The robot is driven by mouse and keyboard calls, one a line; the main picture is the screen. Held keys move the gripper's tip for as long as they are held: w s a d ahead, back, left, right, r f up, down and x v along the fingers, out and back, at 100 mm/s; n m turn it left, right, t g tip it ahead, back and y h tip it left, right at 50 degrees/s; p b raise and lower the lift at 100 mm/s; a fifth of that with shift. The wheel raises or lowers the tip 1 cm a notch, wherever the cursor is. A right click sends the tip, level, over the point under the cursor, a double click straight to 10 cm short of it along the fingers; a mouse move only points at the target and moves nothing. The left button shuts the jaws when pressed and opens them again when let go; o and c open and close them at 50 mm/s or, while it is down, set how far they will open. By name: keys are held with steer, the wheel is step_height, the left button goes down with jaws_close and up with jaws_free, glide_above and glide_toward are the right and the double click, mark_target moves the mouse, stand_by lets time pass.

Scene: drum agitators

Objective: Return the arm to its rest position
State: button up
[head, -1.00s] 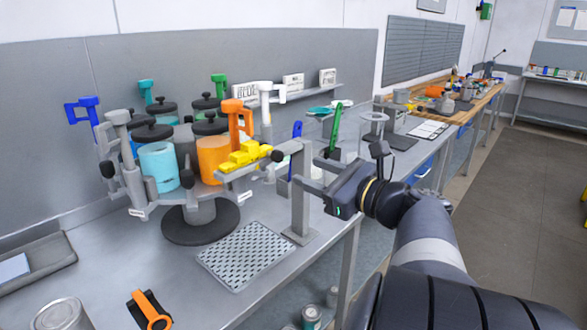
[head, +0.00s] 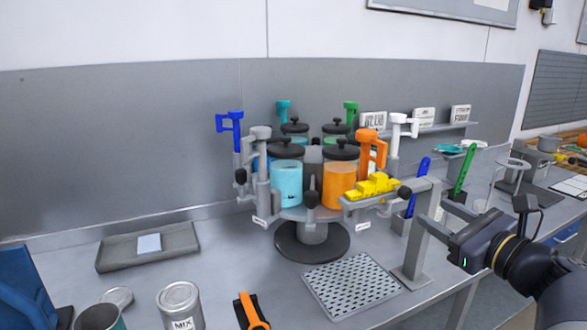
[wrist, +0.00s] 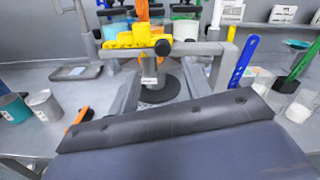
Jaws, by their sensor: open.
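My gripper (head: 460,219) is at the right of the head view, in front of the bench's front edge. Its jaws are apart with nothing between them, pointing left toward the drum carousel. The carousel (head: 312,247) stands on a round dark base and bears several lidded drums, with a cyan drum (head: 287,184) and an orange drum (head: 338,186) at the front. A grey stand (head: 413,245) with a yellow piece (head: 371,187) at its arm is left of my gripper.
A perforated plate (head: 350,285) lies before the carousel. Orange-black tool (head: 252,312), MIX can (head: 180,307) and grey tray (head: 147,246) are on the bench. Blue (head: 418,185) and green (head: 464,169) scoops stand close behind my gripper. The floor side at right is partly hidden by my arm.

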mark_target(410, 196)
steer(key=x, duration=0.7)
steer(key=shift+w+p, duration=0.25)
steer(key=shift+p, duration=0.1)
steer(key=shift+w+a, duration=0.15)
steer(key=shift+w, duration=0.15)
steer(key=shift+w+d, duration=0.1)
steer(key=shift+d, duration=0.4)
steer(key=shift+a+f, duration=0.1)
